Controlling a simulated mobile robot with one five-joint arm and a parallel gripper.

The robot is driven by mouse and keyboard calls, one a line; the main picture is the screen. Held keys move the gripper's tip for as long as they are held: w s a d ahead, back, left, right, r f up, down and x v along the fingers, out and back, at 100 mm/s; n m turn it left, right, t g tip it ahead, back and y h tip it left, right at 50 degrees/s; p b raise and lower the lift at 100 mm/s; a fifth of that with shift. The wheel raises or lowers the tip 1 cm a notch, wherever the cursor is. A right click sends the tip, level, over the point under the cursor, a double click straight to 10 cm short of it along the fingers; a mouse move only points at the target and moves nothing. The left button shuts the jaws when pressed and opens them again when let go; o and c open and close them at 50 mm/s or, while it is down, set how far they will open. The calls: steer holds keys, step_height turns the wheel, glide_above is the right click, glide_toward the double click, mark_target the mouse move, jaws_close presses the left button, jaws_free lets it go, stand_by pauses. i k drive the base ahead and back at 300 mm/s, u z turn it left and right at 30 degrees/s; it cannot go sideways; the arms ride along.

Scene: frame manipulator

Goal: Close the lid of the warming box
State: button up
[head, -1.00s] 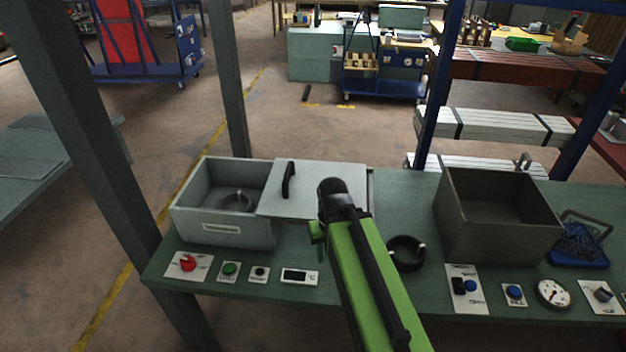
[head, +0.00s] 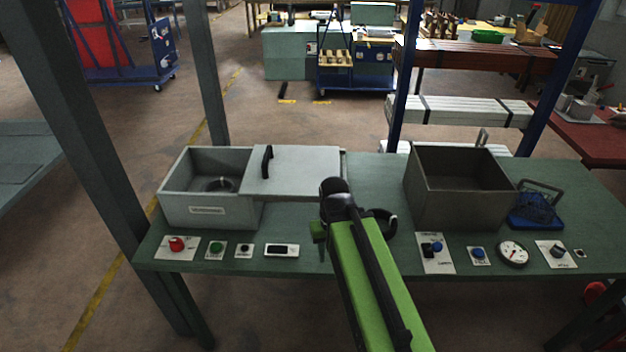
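The warming box (head: 212,212) is a light grey box at the left of the green bench, with its left part open at the top. A dark ring (head: 221,184) lies inside it. Its flat grey lid (head: 305,170) is slid over to the right, leaving the left part uncovered. A black upright handle (head: 267,162) stands near the lid's left edge. My gripper (head: 318,234) is in front of the lid's right part, to the right of the handle and apart from it. My green arm hides most of it, and its fingers cannot be made out clearly.
A black ring (head: 384,222) lies partly behind my arm. Buttons, a display (head: 282,250) and a gauge (head: 513,253) line the front edge. A grey post (head: 207,80) rises behind the box.

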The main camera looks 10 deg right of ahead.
mark_target(272, 170)
steer(key=z, duration=0.05)
steer(key=k, duration=0.45)
steer(key=u, duration=0.35)
steer(key=i, duration=0.85)
steer(key=u, duration=2.4)
steer(key=k, duration=0.85)
steer(key=z, duration=0.8)
steer(key=i, duration=0.7)
steer(key=u, duration=0.05)
